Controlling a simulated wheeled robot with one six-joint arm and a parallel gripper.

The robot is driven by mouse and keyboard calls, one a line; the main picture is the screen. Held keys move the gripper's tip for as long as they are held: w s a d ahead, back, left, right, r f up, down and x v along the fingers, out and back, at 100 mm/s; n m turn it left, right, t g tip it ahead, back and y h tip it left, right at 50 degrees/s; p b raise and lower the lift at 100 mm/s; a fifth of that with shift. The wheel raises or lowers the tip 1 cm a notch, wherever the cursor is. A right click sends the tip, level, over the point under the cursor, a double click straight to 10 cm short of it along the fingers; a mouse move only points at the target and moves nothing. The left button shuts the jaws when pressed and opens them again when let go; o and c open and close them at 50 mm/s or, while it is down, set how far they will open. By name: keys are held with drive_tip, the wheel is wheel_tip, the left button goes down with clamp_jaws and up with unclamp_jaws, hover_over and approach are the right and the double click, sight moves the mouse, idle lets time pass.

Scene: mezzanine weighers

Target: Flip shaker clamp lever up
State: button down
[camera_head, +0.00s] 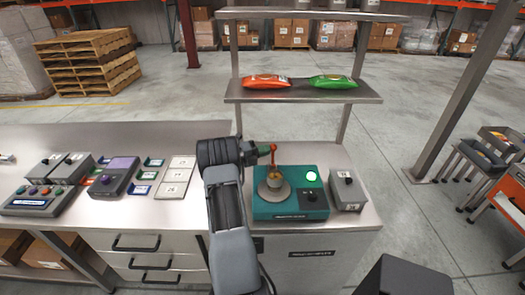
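The shaker (262,211) is a teal box on the right part of the bench, with a lit green round light on its top. A round metal plate with a small tan cup (275,180) sits on its top left. An orange-red clamp lever (273,155) stands roughly upright above the cup, its knob end near my gripper. My gripper (265,151) reaches in from the left at the height of the lever's upper part. It looks close to or touching the lever. The fingers are too small and partly hidden to tell whether they are closed on it.
A grey box with a knob (347,190) stands right of the shaker. A shelf (305,97) with orange and green packets is above. Numbered plates (175,176) and a purple-screened device (117,178) lie left. A dark block (405,277) fills the bottom right.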

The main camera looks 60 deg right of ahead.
drive_tip(key=shift+w+d+r, duration=0.1)
drive_tip(key=shift+w+d, duration=0.15)
drive_tip(key=shift+d, duration=0.35)
drive_tip(key=shift+w+d+f, duration=0.1)
drive_tip(key=shift+w+d, duration=0.15)
drive_tip(key=shift+d, duration=0.35)
drive_tip(key=shift+w+d+r, duration=0.1)
drive_tip(key=shift+w+d, duration=0.15)
drive_tip(key=shift+d, duration=0.35)
drive_tip(key=shift+f, duration=0.25)
drive_tip(key=shift+w+a, duration=0.1)
